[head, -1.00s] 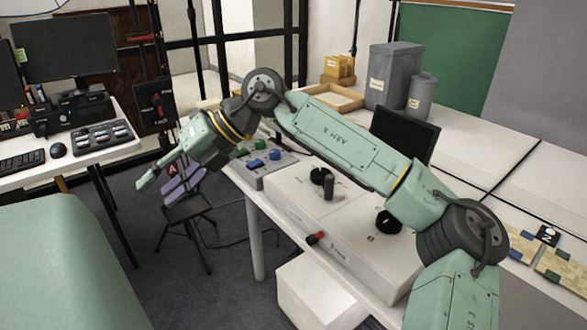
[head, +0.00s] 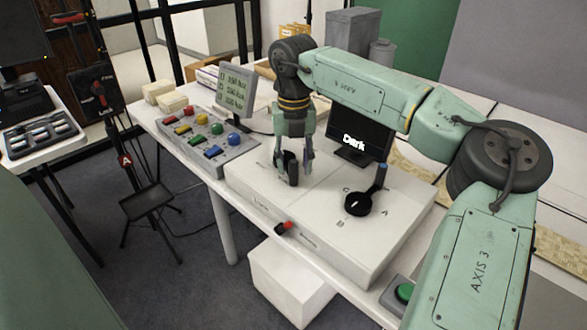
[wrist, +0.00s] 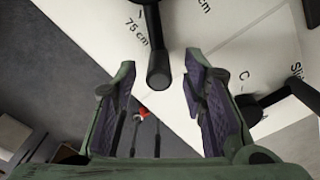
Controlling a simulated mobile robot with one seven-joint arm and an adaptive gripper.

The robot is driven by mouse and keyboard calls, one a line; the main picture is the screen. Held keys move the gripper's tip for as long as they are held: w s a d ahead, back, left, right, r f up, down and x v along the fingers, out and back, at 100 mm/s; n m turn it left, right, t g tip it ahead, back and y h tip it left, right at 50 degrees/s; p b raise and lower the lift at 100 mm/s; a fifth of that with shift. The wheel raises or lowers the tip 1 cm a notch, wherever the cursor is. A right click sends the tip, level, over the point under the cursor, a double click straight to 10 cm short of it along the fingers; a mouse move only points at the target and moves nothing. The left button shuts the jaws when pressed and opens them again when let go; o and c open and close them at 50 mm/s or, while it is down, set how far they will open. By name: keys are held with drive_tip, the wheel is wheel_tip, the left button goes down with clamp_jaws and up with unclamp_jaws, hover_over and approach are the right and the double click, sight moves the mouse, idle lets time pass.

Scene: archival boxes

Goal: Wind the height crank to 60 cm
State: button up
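The white crank box (head: 300,222) stands on the long table. The crank with "75 cm" by it has a black handle (head: 292,169); in the wrist view this handle (wrist: 159,68) stands between my fingers with gaps on both sides. My gripper (head: 293,157) points down over the crank and is open. The "75 cm" label (wrist: 137,32) lies left of the handle; another cm label at the top is cut off. My fingers partly hide this crank in the head view, and I cannot tell its setting.
A second black crank (head: 358,204), with letters around it, is on the box's right. A red-tipped knob (head: 284,228) sticks out of the front. Left stands a panel (head: 208,140) with coloured knobs. A small monitor (head: 361,139) reading "Dark" stands behind.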

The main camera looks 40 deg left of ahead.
sight(294, 172)
drive_tip(key=shift+f, duration=1.7)
clamp_jaws()
